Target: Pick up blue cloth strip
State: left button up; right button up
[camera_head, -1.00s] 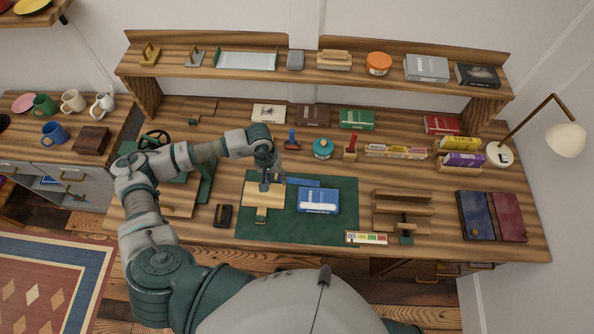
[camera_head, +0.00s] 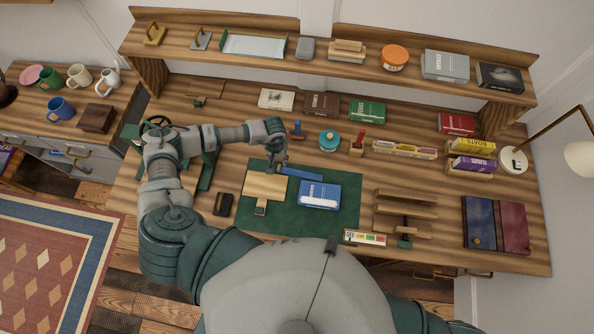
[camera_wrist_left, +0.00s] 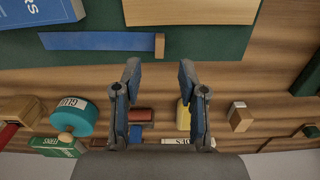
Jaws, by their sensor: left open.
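The blue cloth strip (camera_head: 304,174) lies flat near the back edge of the green mat (camera_head: 343,219), behind the blue book (camera_head: 319,196). In the left wrist view the strip (camera_wrist_left: 97,41) runs left to right, with a small wooden piece at its right end. My left gripper (camera_head: 281,165) is at the left end of the strip in the head view. In the left wrist view the left gripper (camera_wrist_left: 160,74) is open and empty, its fingertips just short of the wooden end. The height between them is unclear. My right gripper is not in view.
A wooden board (camera_head: 266,187) lies left of the book on the mat. A teal-lidded glue jar (camera_head: 329,140) and a red-handled tool (camera_head: 358,142) stand behind the strip. A small wooden rack (camera_head: 405,208) is at right.

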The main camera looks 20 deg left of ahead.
aim_at(278, 168)
pick_arm(q)
jog(key=shift+s+d+f, duration=0.15)
jog(key=shift+f, duration=0.35)
notch_tip(278, 168, down, 5)
jog(key=shift+s+r+p, duration=0.15)
jog(key=shift+r+p, duration=0.05)
jog(key=shift+p, duration=0.5)
jog(key=shift+f, duration=0.1)
grip_shut()
